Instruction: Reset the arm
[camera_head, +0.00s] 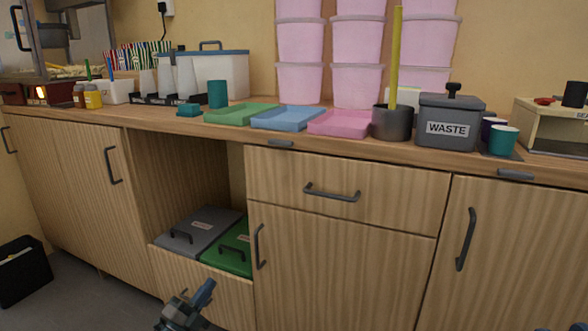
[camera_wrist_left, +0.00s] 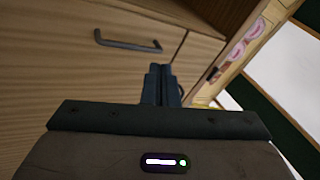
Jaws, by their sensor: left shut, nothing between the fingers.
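My left gripper (camera_head: 203,294) shows at the bottom of the head view, low in front of the wooden cabinet (camera_head: 345,270). It is shut and holds nothing. In the left wrist view the closed fingers (camera_wrist_left: 161,78) point toward a wooden cabinet front with a dark bar handle (camera_wrist_left: 128,42), apart from it as far as I can tell. My right gripper does not show clearly; only a small dark blue part is at the bottom right edge of the head view.
The counter holds a green tray (camera_head: 240,114), a blue tray (camera_head: 288,118), a pink tray (camera_head: 341,123), a grey WASTE bin (camera_head: 447,122) and teal cups. Two lidded bins, grey (camera_head: 200,230) and green (camera_head: 228,256), sit in the open bay. A black box (camera_head: 22,272) stands at far left.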

